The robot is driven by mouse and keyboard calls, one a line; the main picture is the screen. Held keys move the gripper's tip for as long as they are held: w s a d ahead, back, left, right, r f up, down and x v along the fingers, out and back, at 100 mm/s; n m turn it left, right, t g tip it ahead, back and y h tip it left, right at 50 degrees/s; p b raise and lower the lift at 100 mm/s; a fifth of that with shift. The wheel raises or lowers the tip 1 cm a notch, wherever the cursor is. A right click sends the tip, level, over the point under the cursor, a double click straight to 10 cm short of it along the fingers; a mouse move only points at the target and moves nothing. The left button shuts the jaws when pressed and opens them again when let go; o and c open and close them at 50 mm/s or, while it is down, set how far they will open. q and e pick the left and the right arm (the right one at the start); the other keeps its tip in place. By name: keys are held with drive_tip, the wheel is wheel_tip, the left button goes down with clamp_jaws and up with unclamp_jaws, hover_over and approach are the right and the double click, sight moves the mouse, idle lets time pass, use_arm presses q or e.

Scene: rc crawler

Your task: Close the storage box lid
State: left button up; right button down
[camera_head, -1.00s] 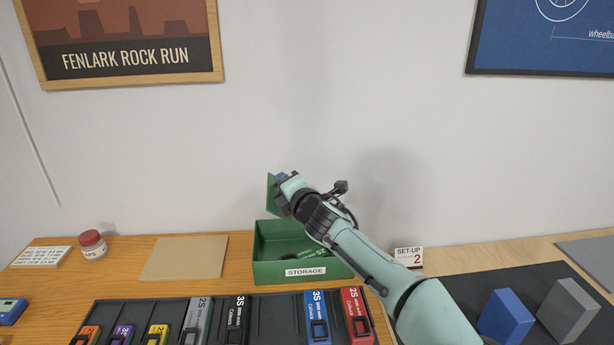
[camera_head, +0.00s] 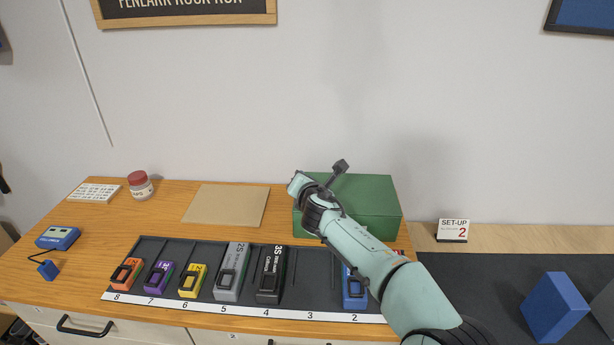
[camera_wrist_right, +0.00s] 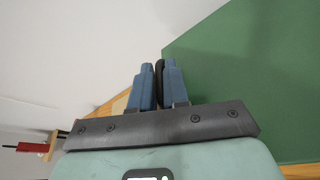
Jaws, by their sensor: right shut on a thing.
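The green storage box (camera_head: 382,223) stands at the back of the wooden table. Its green lid (camera_head: 365,186) lies flat over the top, and the inside of the box is hidden. The lid fills the right of the right wrist view (camera_wrist_right: 255,80). My right gripper (camera_head: 296,183) is at the left edge of the lid. In the wrist view its blue fingers (camera_wrist_right: 159,80) are shut on a thin black loop (camera_wrist_right: 159,68) beside the lid's edge. My right forearm covers part of the box front. My left gripper is not in view.
A black rack (camera_head: 215,300) with several battery packs lies in front of the box. A tan board (camera_head: 225,205) lies left of it. A red-capped jar (camera_head: 140,186) stands farther left. A set-up card (camera_head: 453,231) and blue block (camera_head: 553,307) are at the right.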

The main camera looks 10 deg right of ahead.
drive_tip(key=shift+a+f, duration=0.1)
drive_tip(key=shift+f, duration=0.25)
drive_tip(key=c, duration=1.5)
unclamp_jaws()
drive_tip(key=shift+s+r, duration=0.15)
drive_tip(key=shift+s, duration=0.05)
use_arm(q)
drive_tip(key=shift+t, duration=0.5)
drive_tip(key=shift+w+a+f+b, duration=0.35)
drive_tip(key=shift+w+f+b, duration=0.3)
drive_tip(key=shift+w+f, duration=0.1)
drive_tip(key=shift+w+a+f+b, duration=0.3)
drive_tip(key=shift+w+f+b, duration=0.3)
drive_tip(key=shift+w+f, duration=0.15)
use_arm(e)
drive_tip(key=shift+v, duration=6.55)
drive_tip(key=shift+w+r, duration=0.1)
